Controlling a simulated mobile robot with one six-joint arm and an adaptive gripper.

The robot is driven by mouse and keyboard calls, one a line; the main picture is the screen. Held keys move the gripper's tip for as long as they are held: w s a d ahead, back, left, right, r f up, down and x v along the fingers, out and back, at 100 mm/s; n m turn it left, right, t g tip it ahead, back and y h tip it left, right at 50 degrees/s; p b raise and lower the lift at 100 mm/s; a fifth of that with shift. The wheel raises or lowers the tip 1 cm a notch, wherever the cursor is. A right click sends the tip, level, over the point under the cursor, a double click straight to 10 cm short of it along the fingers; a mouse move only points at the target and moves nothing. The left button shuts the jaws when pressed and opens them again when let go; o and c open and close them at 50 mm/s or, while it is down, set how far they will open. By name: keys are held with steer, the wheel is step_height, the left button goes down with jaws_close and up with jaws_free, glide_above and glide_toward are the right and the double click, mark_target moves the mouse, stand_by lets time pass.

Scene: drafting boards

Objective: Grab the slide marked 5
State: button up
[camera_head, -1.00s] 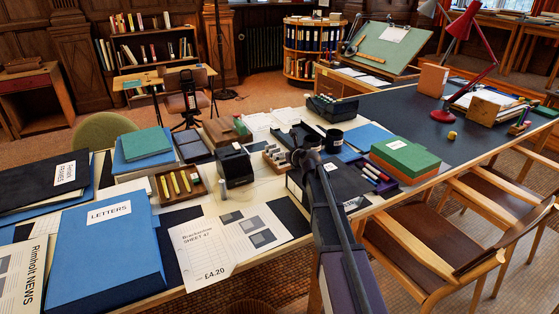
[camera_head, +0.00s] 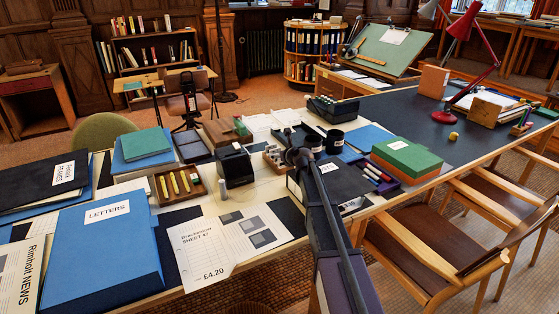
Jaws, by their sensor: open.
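No mark 5 can be read on any piece in this view, so I cannot tell which thing is the slide. A wooden tray (camera_head: 156,196) holding several yellow bars (camera_head: 174,184) is on the table left of my arm. A small rack of pale pieces (camera_head: 271,156) is close to the left of my gripper. My gripper (camera_head: 290,137) is open at the far end of my arm, over the middle of the table. Its fingers are small and dark against dark things, and my arm hides part of the table below.
A black box (camera_head: 234,164) and a small grey cylinder (camera_head: 223,189) stand left of my gripper. A blue LETTERS folder (camera_head: 105,250) and Sheet 47 (camera_head: 215,255) lie in front.

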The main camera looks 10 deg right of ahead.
steer(key=c, duration=0.6)
steer(key=shift+r, duration=0.15)
step_height(320, 180, up, 10)
steer(key=p, duration=1)
stand_by(0.5)
